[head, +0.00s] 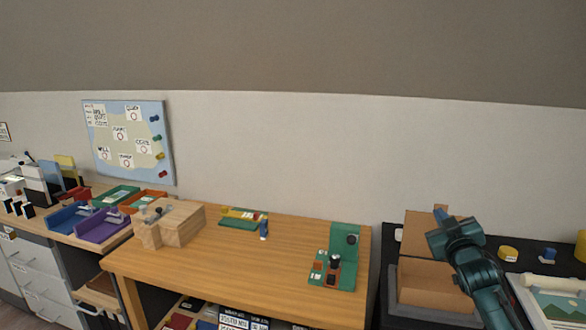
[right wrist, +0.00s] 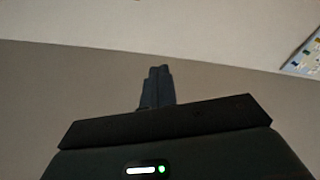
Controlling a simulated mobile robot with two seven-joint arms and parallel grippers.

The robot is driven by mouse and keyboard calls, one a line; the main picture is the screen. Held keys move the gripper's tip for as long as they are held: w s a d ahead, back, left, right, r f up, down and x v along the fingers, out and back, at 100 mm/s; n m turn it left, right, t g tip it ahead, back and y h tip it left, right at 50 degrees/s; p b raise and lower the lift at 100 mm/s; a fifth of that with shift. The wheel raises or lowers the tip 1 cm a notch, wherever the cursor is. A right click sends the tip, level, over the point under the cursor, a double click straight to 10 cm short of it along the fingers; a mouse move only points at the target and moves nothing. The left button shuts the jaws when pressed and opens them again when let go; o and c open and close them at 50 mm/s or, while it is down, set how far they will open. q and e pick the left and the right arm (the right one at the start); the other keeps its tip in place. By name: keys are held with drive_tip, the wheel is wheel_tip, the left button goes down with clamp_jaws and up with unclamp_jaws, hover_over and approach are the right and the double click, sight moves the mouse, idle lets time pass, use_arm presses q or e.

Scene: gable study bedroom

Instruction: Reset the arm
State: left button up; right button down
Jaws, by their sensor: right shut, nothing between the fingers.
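My right arm comes in from the lower right in the head view. Its gripper (head: 441,213) points up and away, in front of a brown cardboard box (head: 415,240) and the white wall. In the right wrist view the fingers (right wrist: 157,75) are pressed together with nothing between them, against plain wall and sloped ceiling. My left arm and gripper are not in the head view.
A wooden desk (head: 285,258) holds a wooden block box (head: 180,225), a green board (head: 240,218) and a green stand (head: 345,240). A dark surface (head: 540,258) lies at right, with a yellow round item (head: 508,253). A map board (head: 128,140) hangs at left.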

drive_tip(key=s+a+f+g+y, duration=0.1)
drive_tip(key=s+a+f+g, duration=0.2)
drive_tip(key=s+a+f, duration=0.6)
drive_tip(key=s+a+f+g+y, duration=0.2)
drive_tip(key=s+f, duration=0.5)
drive_tip(key=f, duration=0.7)
drive_tip(key=s+a+f+g, duration=0.1)
drive_tip(key=s+a+f, duration=0.1)
drive_tip(key=s, duration=0.6)
drive_tip(key=s+a+f+m+g+y, duration=0.1)
drive_tip(key=s+a+f, duration=0.1)
drive_tip(key=s+a, duration=0.2)
drive_tip(key=s+a+f+g+y, duration=0.1)
drive_tip(key=s+a, duration=0.3)
drive_tip(key=s, duration=0.7)
drive_tip(key=shift+s+f, duration=0.3)
drive_tip(key=shift+f, duration=0.25)
